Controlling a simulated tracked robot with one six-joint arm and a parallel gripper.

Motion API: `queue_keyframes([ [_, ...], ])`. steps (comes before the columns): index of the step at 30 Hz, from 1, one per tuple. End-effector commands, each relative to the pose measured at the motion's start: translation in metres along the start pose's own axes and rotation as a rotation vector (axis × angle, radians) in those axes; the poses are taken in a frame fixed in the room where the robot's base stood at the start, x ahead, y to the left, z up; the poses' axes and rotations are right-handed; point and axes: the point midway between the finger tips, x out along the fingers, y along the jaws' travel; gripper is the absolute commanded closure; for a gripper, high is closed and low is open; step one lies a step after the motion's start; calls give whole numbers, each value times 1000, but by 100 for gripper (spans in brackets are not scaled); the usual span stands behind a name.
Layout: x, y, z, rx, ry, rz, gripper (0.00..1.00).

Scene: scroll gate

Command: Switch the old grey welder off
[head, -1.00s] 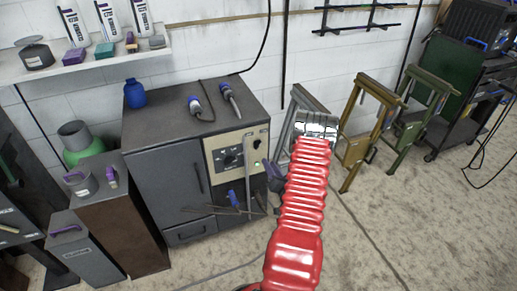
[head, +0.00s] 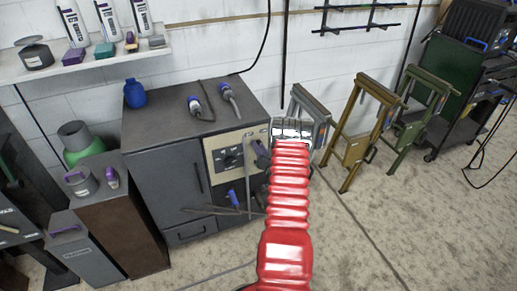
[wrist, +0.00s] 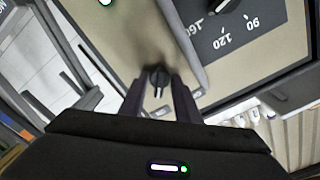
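The old grey welder (head: 165,165) is a dark grey cabinet against the wall, with a beige control panel (head: 220,143) at its upper right front. In the wrist view a small black rotary switch (wrist: 158,75) sits on the beige panel. My gripper (wrist: 160,88) is open, its two dark fingers apart on either side of the switch. I cannot tell whether they touch it. A larger dial (wrist: 222,5) with printed numbers is at the top, and a green lamp (wrist: 105,2) is lit at the top left. In the head view my gripper (head: 261,154) is at the panel's right side and hides part of it.
A grey upright bar (wrist: 185,45) stands out from the panel close to my fingers. Rods (head: 225,210) stick out low on the front. Grey, ochre and green folding stands (head: 365,125) are to the right. Floor at front right is clear.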

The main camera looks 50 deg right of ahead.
Motion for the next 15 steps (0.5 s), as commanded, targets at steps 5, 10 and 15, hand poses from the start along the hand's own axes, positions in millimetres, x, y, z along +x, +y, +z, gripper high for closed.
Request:
queue_keyframes([
  [5, 1, 0, 0, 0, 1, 0, 71],
  [10, 1, 0, 0, 0, 1, 0, 76],
  [15, 1, 0, 0, 0, 1, -1, 88],
])
